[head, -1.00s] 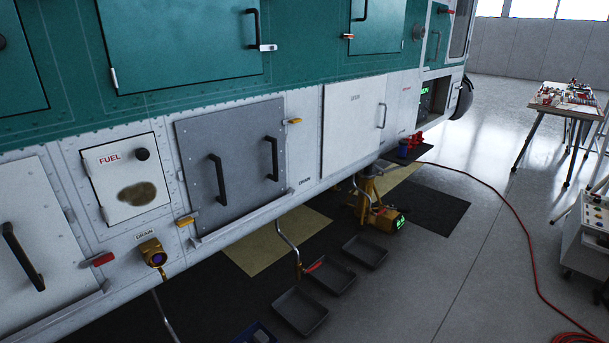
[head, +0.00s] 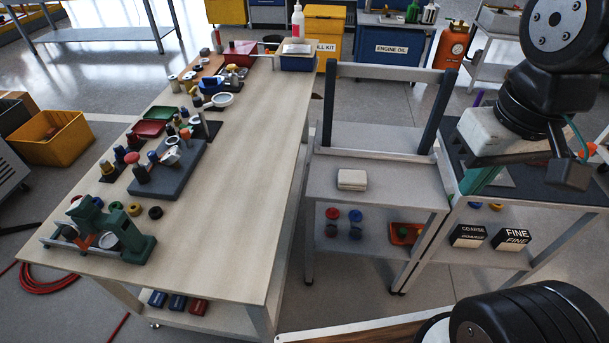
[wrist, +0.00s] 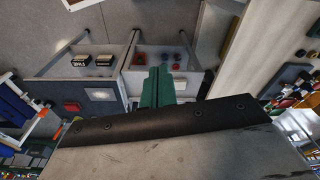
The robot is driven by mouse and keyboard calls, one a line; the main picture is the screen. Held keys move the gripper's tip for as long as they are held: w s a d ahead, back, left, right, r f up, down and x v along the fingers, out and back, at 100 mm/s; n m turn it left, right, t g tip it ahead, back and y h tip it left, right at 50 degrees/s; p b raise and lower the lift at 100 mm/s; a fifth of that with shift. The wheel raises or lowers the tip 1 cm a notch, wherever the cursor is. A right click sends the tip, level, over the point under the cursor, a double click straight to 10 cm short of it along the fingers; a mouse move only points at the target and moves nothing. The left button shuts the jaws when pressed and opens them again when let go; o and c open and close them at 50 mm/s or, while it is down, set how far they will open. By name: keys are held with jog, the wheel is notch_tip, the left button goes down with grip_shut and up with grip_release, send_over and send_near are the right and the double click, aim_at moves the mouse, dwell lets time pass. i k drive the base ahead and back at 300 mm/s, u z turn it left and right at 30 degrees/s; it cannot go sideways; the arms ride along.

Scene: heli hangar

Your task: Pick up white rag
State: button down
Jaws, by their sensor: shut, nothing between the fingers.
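A folded off-white cloth (head: 352,179), which looks like the white rag, lies flat on the top of a small grey cart (head: 400,192). My gripper (head: 478,186) shows at the right in the head view, pointing down over the dark-topped cart, to the right of the cloth and apart from it. Its green fingers are together and empty; they also show in the wrist view (wrist: 157,85). Another pale, flat item (head: 297,49) lies on a blue bin at the far end of the workbench.
The long workbench (head: 235,200) at left holds a green vise, a grey mat and many small parts; its near right half is bare. Two dark uprights with a crossbar (head: 390,74) stand at the cart's back. COARSE and FINE boxes (head: 512,238) sit on the lower shelf.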

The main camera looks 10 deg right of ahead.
aim_at(349, 179)
jog(key=z, duration=0.5)
jog(key=i, duration=0.55)
jog(key=u, duration=1.65)
